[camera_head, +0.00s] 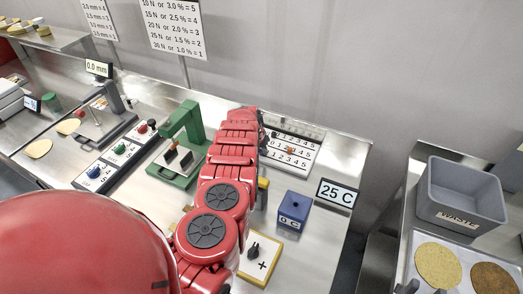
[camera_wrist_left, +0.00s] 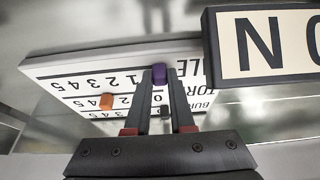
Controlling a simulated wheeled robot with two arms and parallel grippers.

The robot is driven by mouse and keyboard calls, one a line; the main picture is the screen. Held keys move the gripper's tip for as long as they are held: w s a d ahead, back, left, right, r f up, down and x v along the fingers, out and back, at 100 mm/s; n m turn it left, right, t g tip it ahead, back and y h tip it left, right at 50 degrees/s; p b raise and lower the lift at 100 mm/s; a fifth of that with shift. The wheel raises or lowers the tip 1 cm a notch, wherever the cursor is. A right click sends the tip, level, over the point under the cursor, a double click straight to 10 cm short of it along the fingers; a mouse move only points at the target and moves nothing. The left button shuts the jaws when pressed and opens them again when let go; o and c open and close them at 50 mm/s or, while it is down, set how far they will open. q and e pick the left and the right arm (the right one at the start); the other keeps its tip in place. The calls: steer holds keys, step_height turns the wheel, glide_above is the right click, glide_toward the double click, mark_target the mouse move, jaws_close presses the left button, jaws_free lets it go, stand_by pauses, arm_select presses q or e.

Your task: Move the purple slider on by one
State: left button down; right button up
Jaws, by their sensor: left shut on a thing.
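A white number board (camera_head: 305,140) with rows of digits 1 to 5 lies at the back right of the steel counter. It fills the upper middle of the left wrist view (camera_wrist_left: 40,68), its print upside down. My left gripper (camera_wrist_left: 160,84) is shut on the purple slider (camera_wrist_left: 159,73), with the slider between its fingertips at the board. In the head view my red left arm hides the board's left part, and I cannot make out the purple slider. An orange slider (camera_wrist_left: 107,101) stands apart in another row; it also shows in the head view (camera_head: 290,150). My right gripper is not seen.
A cream sign (camera_wrist_left: 265,45) is close at the right of the wrist view. On the counter are a blue box (camera_head: 294,208), a 25 C display (camera_head: 337,194), a yellow-edged plus plate (camera_head: 262,266) and a green press (camera_head: 190,122). A grey waste bin (camera_head: 460,192) stands right.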

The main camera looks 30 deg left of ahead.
mark_target(270, 156)
arm_select(q)
steer(key=shift+d+r, duration=0.1)
steer(key=shift+d, duration=0.4)
steer(key=shift+w+d+p, duration=0.1)
steer(key=shift+d+p, duration=0.5)
steer(key=shift+d, duration=0.45)
steer(key=c, duration=0.8)
jaws_free()
steer(key=shift+o, duration=0.2)
